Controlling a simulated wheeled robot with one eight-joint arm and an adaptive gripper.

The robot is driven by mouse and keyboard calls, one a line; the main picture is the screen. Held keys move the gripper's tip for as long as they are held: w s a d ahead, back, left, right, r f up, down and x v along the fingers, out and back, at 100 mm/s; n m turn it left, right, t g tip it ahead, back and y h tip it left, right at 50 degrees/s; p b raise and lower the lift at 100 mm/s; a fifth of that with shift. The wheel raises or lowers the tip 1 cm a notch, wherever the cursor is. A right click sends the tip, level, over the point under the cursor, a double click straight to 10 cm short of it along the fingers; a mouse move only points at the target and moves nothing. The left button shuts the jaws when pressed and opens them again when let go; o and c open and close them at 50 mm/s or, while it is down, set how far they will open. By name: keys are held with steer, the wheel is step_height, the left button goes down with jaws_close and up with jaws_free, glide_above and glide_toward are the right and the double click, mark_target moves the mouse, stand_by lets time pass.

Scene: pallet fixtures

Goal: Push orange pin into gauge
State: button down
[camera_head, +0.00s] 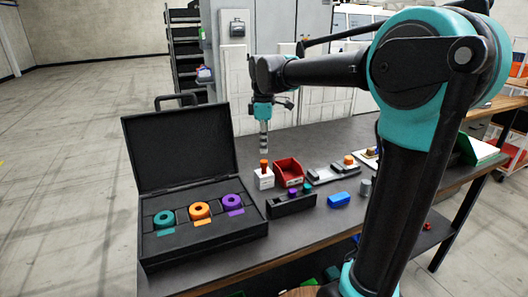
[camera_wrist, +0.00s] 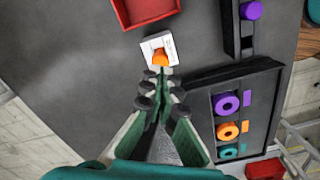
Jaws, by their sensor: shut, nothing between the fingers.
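An orange pin (camera_head: 264,163) stands upright on a small white block (camera_head: 264,180), which looks like the gauge. In the wrist view the orange pin (camera_wrist: 160,57) covers part of the white block (camera_wrist: 151,45); how deep it sits cannot be told. My gripper (camera_head: 264,150) points down above the pin with its fingers together and empty. In the wrist view my gripper (camera_wrist: 160,76) has its fingertips close to the pin. Whether they touch it cannot be told.
A red bin (camera_head: 289,172) stands right beside the white block. A black open case (camera_head: 160,256) with teal, orange and purple rings lies to the left. A black holder (camera_head: 290,206) with coloured pegs and a blue block (camera_head: 339,199) are in front.

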mark_target(264, 161)
steer(key=shift+r, duration=2.35)
